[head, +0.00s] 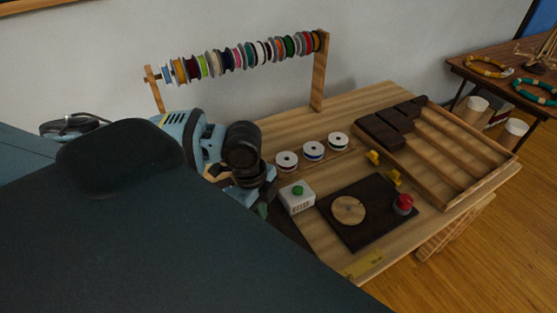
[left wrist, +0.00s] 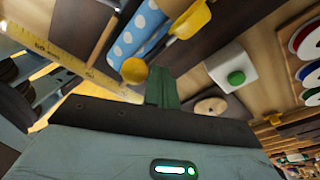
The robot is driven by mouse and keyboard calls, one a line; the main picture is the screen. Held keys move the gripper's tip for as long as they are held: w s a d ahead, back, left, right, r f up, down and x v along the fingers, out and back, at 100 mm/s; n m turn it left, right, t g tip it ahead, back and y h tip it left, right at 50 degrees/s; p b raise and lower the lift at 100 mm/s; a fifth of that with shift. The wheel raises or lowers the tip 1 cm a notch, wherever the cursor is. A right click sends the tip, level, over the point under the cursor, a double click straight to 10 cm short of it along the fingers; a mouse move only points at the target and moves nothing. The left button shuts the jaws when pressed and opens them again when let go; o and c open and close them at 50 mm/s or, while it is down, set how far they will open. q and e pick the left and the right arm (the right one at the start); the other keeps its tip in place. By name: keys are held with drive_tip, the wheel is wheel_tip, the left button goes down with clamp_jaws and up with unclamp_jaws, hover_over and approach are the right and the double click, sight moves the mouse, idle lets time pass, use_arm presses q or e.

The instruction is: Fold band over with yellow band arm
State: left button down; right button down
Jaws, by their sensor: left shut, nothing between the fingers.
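A blue band with white dots (left wrist: 140,32) lies on a dark surface in the left wrist view, partly cut off at the top. A yellow arm-like piece (left wrist: 193,18) lies against its right side. A round yellow knob (left wrist: 134,70) is by its lower end. My left gripper's green fingers (left wrist: 162,88) are shut and empty, just right of the knob in the picture; I cannot tell whether they touch it. In the head view the left gripper (head: 263,209) is left of the white box, and my own arm hides the band. My right gripper is not in view.
A white box with a green button (head: 297,197) stands beside a dark board (head: 376,226) with a wooden disc and red knob. Three spools (head: 313,151) stand behind. A compartment tray (head: 440,190) is at right. A ruler (head: 362,265) lies at the front edge.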

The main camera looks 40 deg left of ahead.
use_arm(q)
drive_tip(key=shift+s+a, duration=0.1)
drive_tip(key=shift+s, duration=0.15)
drive_tip(key=shift+w+r, duration=0.1)
wheel_tip(320, 180, up, 9)
idle(0.9)
idle(0.6)
